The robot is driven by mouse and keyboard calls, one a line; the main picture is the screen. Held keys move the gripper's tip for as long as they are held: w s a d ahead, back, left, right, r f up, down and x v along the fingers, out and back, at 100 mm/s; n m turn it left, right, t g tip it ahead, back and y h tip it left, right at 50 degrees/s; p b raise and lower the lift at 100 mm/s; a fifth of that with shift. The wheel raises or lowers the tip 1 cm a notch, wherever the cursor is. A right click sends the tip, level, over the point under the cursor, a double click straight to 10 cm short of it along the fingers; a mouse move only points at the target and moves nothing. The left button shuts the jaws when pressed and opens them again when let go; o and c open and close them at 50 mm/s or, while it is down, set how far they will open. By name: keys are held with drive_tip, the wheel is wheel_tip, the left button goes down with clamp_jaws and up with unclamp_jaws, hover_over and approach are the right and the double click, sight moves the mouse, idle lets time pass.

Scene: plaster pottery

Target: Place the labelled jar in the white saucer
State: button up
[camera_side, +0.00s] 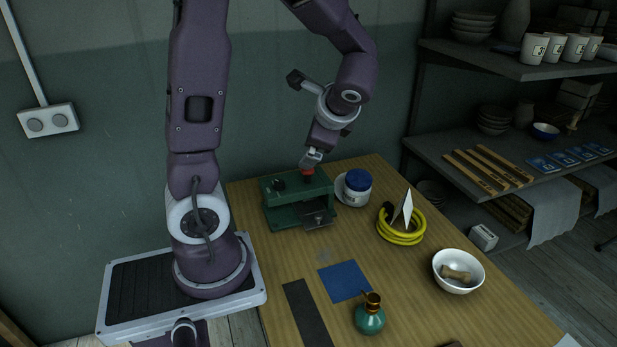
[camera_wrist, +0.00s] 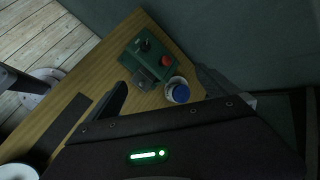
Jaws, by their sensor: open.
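The jar (camera_side: 356,191) is white with a blue lid and stands upright near the back edge of the table. It also shows from above in the wrist view (camera_wrist: 180,94). The white saucer (camera_side: 340,187) shows as a pale rim at the jar's left and back. The jar overlaps it in both views, and I cannot tell for sure whether it stands inside the rim. No label can be read. My gripper (camera_side: 311,158) is open and empty, above the green machine and left of the jar. Its two fingers also show in the wrist view (camera_wrist: 163,90).
The green machine (camera_side: 285,205) with a red knob stands directly left of the jar. A yellow coiled hose (camera_side: 402,238) with a white card lies at its right. A white bowl (camera_side: 458,284), a teal pot (camera_side: 370,318) and a blue sheet (camera_side: 344,281) are farther forward.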

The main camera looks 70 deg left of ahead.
drive_tip(key=s+d+r+n+t+h, duration=0.2)
drive_tip(key=s+d+n+h, duration=0.1)
drive_tip(key=d, duration=0.7)
drive_tip(key=s+d+r+n+t+h, duration=0.3)
drive_tip(key=s+d+h, duration=0.3)
drive_tip(key=d, duration=0.5)
drive_tip(key=shift+s+d+r+n, duration=0.2)
drive_tip(key=shift+s+r+n, duration=0.1)
drive_tip(key=shift+s, duration=0.25)
